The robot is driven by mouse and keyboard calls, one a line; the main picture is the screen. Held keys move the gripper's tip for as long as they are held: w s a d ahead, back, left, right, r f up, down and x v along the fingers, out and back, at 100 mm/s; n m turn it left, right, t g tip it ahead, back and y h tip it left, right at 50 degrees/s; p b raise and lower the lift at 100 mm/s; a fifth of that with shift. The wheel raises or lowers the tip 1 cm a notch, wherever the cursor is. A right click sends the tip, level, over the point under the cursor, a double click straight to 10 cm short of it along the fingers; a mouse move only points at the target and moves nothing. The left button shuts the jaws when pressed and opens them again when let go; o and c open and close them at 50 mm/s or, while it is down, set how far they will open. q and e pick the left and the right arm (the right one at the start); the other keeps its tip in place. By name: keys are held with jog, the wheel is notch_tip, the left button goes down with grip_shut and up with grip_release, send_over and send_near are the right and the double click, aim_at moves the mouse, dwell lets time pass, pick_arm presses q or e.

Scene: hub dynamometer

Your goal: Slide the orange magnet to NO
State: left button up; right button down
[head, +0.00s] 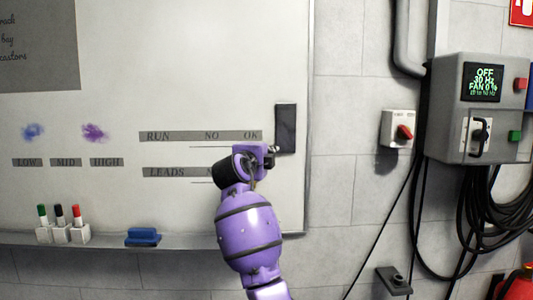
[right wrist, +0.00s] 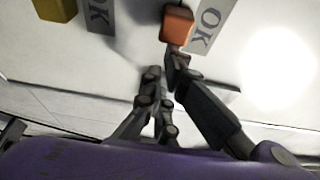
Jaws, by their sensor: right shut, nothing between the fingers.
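The orange magnet (right wrist: 177,25) is on the whiteboard beside an OK label (right wrist: 208,22) in the right wrist view. My right gripper (right wrist: 165,72) is shut and empty, its fingertips just below the magnet in that view; one tip appears very near or touching the magnet's edge. In the head view my right gripper (head: 265,153) is at the board near the right end of the RUN row, and its arm hides the magnet and much of the LEADS row. The NO label (head: 212,136) of the RUN row is visible. My left gripper is not in view.
A yellow magnet (right wrist: 55,8) sits near another OK label (right wrist: 100,15). A dark block (head: 286,128) is at the whiteboard's right edge. Markers (head: 60,230) and a blue eraser (head: 143,236) are on the tray below. A control box (head: 480,110) hangs farther right.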

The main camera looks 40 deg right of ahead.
aim_at(222, 151)
jog(key=w+a+b, duration=0.1)
jog(key=w+a, duration=0.1)
jog(key=a, duration=0.1)
jog(key=w+a+b, duration=0.1)
jog(key=w+a, duration=0.2)
jog(key=w+a+b, duration=0.2)
jog(key=w+a, duration=0.1)
jog(key=shift+a+f, duration=0.1)
jog(key=shift+f, duration=0.3)
jog(key=shift+w+a+r, duration=0.15)
jog(key=shift+a+r, duration=0.1)
jog(key=shift+a, duration=0.05)
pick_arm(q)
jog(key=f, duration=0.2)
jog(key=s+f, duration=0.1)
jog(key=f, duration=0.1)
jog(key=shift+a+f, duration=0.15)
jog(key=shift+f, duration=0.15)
pick_arm(e)
jog(key=shift+r, duration=0.1)
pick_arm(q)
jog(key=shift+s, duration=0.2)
